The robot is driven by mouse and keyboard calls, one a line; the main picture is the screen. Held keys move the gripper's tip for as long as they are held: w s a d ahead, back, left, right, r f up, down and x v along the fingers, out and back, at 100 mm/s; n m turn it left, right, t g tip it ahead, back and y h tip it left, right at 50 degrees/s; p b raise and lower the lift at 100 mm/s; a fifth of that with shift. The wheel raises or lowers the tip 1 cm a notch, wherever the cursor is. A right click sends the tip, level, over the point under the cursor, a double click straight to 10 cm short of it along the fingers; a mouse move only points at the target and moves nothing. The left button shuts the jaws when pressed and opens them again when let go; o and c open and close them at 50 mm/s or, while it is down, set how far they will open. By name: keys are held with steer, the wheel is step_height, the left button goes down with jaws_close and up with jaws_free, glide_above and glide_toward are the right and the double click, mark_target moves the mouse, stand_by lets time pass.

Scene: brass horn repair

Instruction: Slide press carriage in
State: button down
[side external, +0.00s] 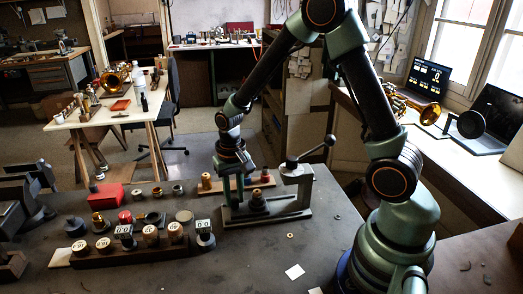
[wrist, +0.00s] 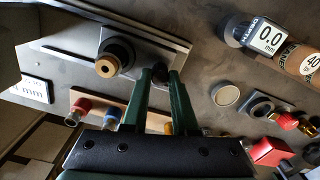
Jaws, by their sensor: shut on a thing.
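The press (side external: 300,185) stands on the bench at the middle right, with a long grey base, an upright and a lever. Its carriage (side external: 250,212) sits low on the base and carries a dark round seat with a brass-topped piece (side external: 258,199). In the wrist view the brass-topped piece (wrist: 107,67) stands on the grey plate, left of my fingers. My gripper (side external: 233,198) points down at the carriage's left end. In the wrist view my gripper (wrist: 162,75) is shut on a small dark knob (wrist: 160,70), mostly hidden between the green fingertips.
A dark rack of round labelled pieces (side external: 130,250) lies left of the press. A board with coloured pieces (wrist: 100,110) lies behind the press. Loose rings and a red block (side external: 105,195) lie left. The front bench is mostly clear.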

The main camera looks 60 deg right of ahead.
mark_target(256, 191)
steer(key=s+d, duration=0.4)
steer(key=shift+d, duration=0.1)
steer(key=c, duration=0.7)
jaws_free()
steer(key=shift+r, duration=0.15)
step_height(256, 191, up, 12)
steer(key=shift+f, duration=0.1)
